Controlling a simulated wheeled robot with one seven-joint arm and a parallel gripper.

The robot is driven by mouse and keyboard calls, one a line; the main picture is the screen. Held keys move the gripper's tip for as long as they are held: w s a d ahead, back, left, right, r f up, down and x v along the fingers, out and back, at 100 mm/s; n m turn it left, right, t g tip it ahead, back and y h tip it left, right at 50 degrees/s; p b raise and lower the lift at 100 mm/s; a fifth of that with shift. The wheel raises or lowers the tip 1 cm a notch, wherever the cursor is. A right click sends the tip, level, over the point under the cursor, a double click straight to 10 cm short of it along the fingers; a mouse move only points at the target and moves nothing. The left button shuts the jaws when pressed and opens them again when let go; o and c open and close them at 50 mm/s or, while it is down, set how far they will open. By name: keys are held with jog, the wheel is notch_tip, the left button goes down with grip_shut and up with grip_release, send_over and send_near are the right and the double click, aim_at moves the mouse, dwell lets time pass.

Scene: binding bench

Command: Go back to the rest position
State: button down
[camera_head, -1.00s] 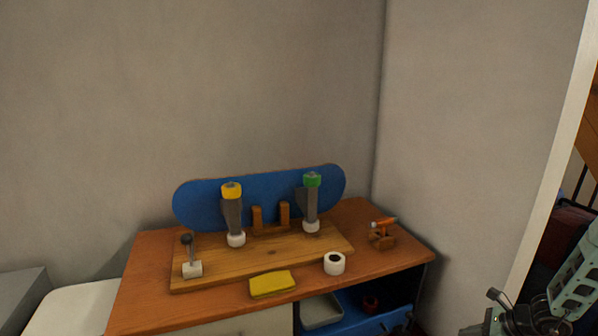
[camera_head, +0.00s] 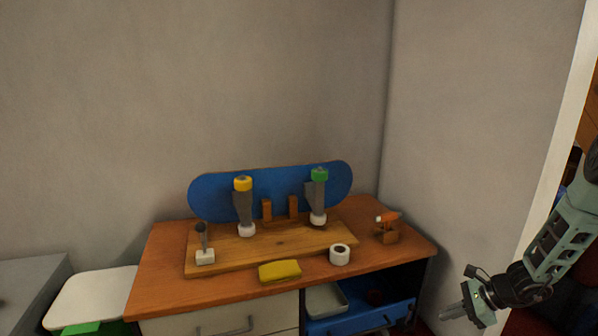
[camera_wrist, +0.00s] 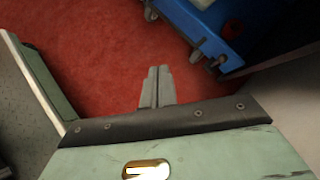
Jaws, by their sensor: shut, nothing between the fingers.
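My gripper (camera_head: 452,313) is in the lower right of the head view, in front of and to the right of the wooden bench (camera_head: 160,290). It is away from everything on the bench. In the wrist view my gripper (camera_wrist: 157,72) points down over a red floor (camera_wrist: 85,50), with its two fingers together and nothing between them. My arm reaches in from the right edge of the head view.
On the bench a blue skateboard deck (camera_head: 275,190) stands on a wooden board (camera_head: 280,245). A yellow sponge (camera_head: 280,271), a white roll (camera_head: 340,256) and a small orange-and-wood tool (camera_head: 386,228) are nearby. A blue wheeled cart (camera_wrist: 205,25) is close to the gripper.

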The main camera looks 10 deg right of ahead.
jog(key=s+a+r+n+g, duration=0.25)
jog(key=a+r+n, duration=0.6)
jog(key=a, duration=0.45)
jog(key=s+a+r+n+g, duration=0.1)
jog(key=a+r+n+g, duration=0.2)
jog(key=a+r+n, duration=0.8)
jog(key=s+a+r+n+h, duration=0.3)
jog(key=s+a+n, duration=0.35)
jog(key=s, duration=0.35)
jog(key=s+a+r+n+h, duration=0.4)
jog(key=s+a, duration=0.3)
jog(key=s, duration=0.4)
notch_tip(320, 180, up, 37)
jog(key=n+p, duration=0.1)
jog(key=p, duration=3.6)
jog(key=shift+d+r+y, duration=0.2)
jog(key=shift+y, duration=0.1)
jog(key=shift+f+t, duration=0.1)
jog(key=shift+t, duration=0.15)
